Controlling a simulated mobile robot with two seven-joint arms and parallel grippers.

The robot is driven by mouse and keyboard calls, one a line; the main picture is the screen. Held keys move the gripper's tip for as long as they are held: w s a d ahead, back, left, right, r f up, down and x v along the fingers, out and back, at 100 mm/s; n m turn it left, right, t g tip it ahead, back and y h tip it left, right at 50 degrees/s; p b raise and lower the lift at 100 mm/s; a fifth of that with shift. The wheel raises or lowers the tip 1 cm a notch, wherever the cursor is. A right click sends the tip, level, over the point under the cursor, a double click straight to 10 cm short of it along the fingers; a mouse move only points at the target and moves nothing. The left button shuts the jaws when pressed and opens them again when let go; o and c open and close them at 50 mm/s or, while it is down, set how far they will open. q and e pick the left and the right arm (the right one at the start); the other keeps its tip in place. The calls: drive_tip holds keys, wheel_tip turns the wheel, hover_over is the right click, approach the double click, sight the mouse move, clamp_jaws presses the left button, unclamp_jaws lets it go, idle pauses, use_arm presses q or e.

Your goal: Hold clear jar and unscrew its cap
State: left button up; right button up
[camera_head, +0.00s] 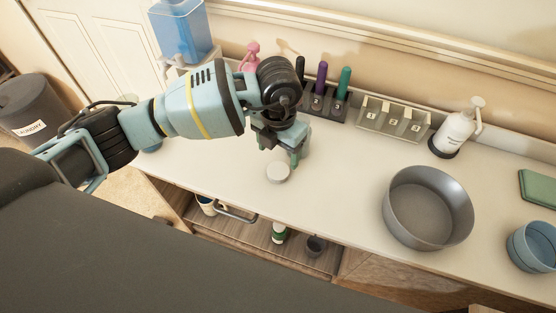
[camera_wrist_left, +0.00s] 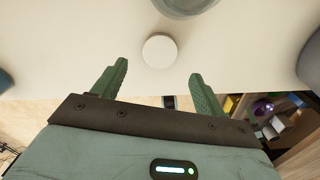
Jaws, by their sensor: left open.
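A round white cap (camera_head: 278,172) lies on the white counter near its front edge. It also shows in the left wrist view (camera_wrist_left: 159,50), just beyond the gap between my fingertips. A clear round glass thing (camera_wrist_left: 186,6), which looks like the jar, is cut off at the top of that view, apart from the cap. In the head view I cannot make out the jar; my left arm may hide it. My left gripper (camera_head: 289,155) points down above the counter beside the cap. Its green fingers (camera_wrist_left: 158,72) are spread and empty. My right gripper is not in view.
A grey round pan (camera_head: 428,207) and blue bowls (camera_head: 533,246) stand to the right. Marker holders (camera_head: 322,108), a numbered rack (camera_head: 392,120) and a white pump bottle (camera_head: 455,132) line the back. An open drawer (camera_head: 262,235) juts below the counter. The middle counter is clear.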

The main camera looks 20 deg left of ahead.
use_arm(q)
wheel_tip(320, 180, up, 5)
idle(0.3)
